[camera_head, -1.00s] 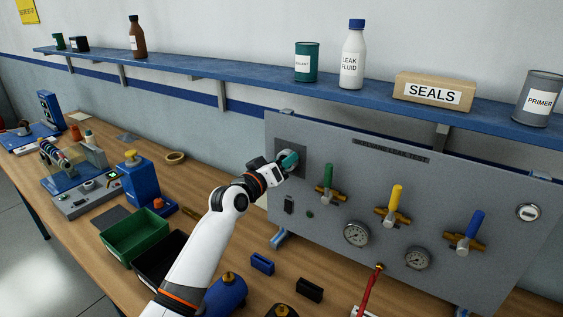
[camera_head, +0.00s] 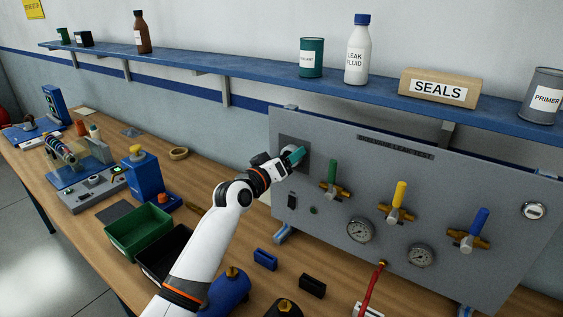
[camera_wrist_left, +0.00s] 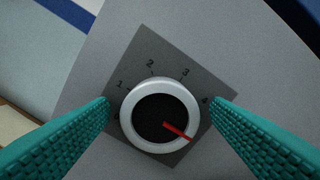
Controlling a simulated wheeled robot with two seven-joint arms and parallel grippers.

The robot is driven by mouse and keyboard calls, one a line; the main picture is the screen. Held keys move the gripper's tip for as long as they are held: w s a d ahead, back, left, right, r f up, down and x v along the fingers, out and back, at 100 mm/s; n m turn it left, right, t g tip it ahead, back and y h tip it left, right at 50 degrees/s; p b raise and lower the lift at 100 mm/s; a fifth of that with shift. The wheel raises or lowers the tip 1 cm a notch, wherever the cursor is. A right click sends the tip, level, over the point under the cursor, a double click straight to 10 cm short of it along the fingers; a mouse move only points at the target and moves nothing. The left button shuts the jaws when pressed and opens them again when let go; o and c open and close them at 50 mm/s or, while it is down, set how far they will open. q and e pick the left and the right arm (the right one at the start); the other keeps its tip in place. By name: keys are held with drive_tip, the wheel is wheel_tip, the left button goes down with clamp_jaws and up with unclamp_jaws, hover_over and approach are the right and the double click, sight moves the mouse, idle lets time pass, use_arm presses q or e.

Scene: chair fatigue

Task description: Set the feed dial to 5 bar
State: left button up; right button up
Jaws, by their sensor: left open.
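The feed dial (camera_wrist_left: 160,113) is a white ring with a dark centre on a dark square plate (camera_wrist_left: 145,50) on the grey panel. Its red pointer aims to the lower right, past the 4 mark. The marks 1 to 4 are readable; a 5 mark is not visible, and the right finger covers part of that side. My left gripper (camera_head: 294,157) is open in front of the dial. Its teal fingers stand on either side of the dial in the left wrist view (camera_wrist_left: 160,125), with gaps visible. In the head view the gripper partly hides the dial (camera_head: 289,150).
The grey panel (camera_head: 400,180) also carries green (camera_head: 332,171), yellow (camera_head: 399,195) and blue (camera_head: 482,222) valve handles and two gauges (camera_head: 360,230). A blue shelf (camera_head: 250,80) with bottles and tins runs above. Green (camera_head: 140,230) and black bins stand on the bench.

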use_arm(q)
drive_tip(key=b+v, duration=0.2)
drive_tip(key=v, duration=1)
drive_tip(key=shift+f, duration=0.1)
